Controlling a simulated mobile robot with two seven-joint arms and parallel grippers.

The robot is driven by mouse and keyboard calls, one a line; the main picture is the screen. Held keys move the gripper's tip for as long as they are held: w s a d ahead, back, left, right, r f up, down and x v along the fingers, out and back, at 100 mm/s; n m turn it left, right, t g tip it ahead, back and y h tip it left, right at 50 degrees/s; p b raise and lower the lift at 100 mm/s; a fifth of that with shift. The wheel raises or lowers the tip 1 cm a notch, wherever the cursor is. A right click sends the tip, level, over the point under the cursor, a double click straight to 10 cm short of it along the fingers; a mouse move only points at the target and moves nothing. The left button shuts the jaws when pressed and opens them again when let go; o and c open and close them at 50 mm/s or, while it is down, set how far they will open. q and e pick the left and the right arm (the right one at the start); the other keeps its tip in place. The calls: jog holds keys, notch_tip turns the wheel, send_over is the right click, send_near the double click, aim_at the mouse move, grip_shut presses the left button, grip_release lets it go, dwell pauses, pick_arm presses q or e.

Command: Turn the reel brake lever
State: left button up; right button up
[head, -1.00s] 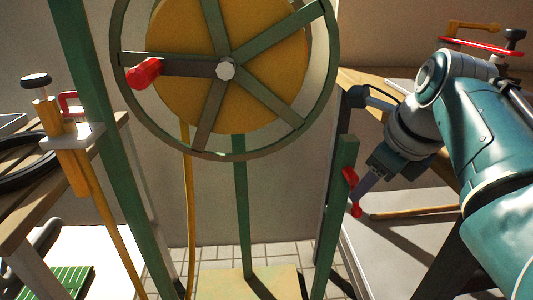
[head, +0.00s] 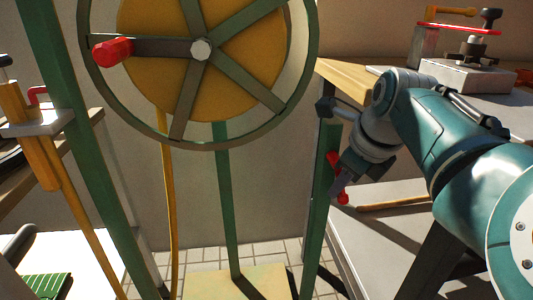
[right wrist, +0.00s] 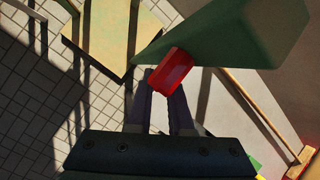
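The red reel brake lever (head: 343,198) is on the green post (head: 318,215) right of the reel, with another red part (head: 333,160) higher up. My right gripper (head: 338,184) is at the lever, its fingers covering the stretch between the two red parts. In the right wrist view, a red block (right wrist: 172,69) lies at the fingertips of my right gripper (right wrist: 160,92), beside the green post (right wrist: 230,32). The fingers are apart with a narrow gap; contact with the lever is not clear. My left gripper is out of view.
The large reel (head: 265,75) with its red crank handle (head: 112,53) stands left of the post. A table (head: 345,80) is behind my right arm, holding a metal device (head: 470,75). Green frame bars stand at left.

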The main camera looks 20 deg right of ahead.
grip_shut()
dwell(1.0)
